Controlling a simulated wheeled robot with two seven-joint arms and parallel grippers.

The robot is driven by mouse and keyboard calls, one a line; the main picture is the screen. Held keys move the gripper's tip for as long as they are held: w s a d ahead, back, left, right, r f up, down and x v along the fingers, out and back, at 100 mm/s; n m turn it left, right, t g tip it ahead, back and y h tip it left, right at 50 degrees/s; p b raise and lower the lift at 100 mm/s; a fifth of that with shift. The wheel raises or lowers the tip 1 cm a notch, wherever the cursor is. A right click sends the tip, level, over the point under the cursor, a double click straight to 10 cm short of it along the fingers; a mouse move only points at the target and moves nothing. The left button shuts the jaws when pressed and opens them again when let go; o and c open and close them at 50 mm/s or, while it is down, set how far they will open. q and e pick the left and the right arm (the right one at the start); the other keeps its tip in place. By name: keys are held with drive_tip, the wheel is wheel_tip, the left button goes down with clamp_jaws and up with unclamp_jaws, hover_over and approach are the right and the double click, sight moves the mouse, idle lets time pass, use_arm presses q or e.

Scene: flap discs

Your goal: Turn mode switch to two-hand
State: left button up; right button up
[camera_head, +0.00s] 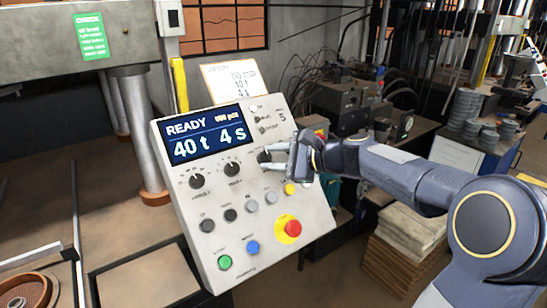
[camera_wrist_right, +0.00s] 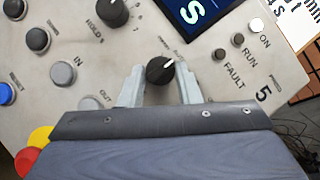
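A tilted light-grey control panel (camera_head: 262,222) stands in the middle of the head view. The mode switch, a black rotary knob (camera_head: 264,156), is at its right, below the display. In the right wrist view the knob (camera_wrist_right: 160,71) shows a white pointer line aimed up and right; its label is partly hidden. My right gripper (camera_head: 277,157) is at the panel face, its two fingers either side of the knob. In the wrist view the fingers (camera_wrist_right: 160,84) stand apart with narrow gaps to the knob. My left gripper is in no view.
The display (camera_head: 206,133) reads READY, 40 t, 4 s. Two other knobs (camera_head: 197,181) (camera_head: 232,169) sit left of the switch. Below are several buttons, including green (camera_head: 225,262), blue (camera_head: 253,247) and a red emergency stop (camera_head: 292,228). A yellow button (camera_head: 290,188) lies close under my right gripper.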

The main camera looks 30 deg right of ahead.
drive_tip(key=shift+c, duration=1.3)
drive_tip(key=m+b, duration=0.1)
drive_tip(key=m+t+h+b, duration=0.1)
drive_tip(key=m+b, duration=0.1)
drive_tip(key=shift+s+a+f+m+t, duration=0.1)
drive_tip(key=shift+a+f+m+t, duration=0.2)
drive_tip(key=shift+m, duration=0.1)
drive_tip(key=m+t+h+b, duration=0.1)
drive_tip(key=m+h+b, duration=0.1)
drive_tip(key=m, duration=0.2)
drive_tip(key=shift+a, duration=0.1)
drive_tip(key=shift+s+a+m+t+h+b, duration=0.1)
drive_tip(key=shift+m+t+h+b, duration=0.5)
drive_tip(key=shift+m, duration=1)
drive_tip(key=shift+r+m+h, duration=0.1)
drive_tip(key=shift+m+h, duration=0.2)
drive_tip(key=shift+h, duration=0.3)
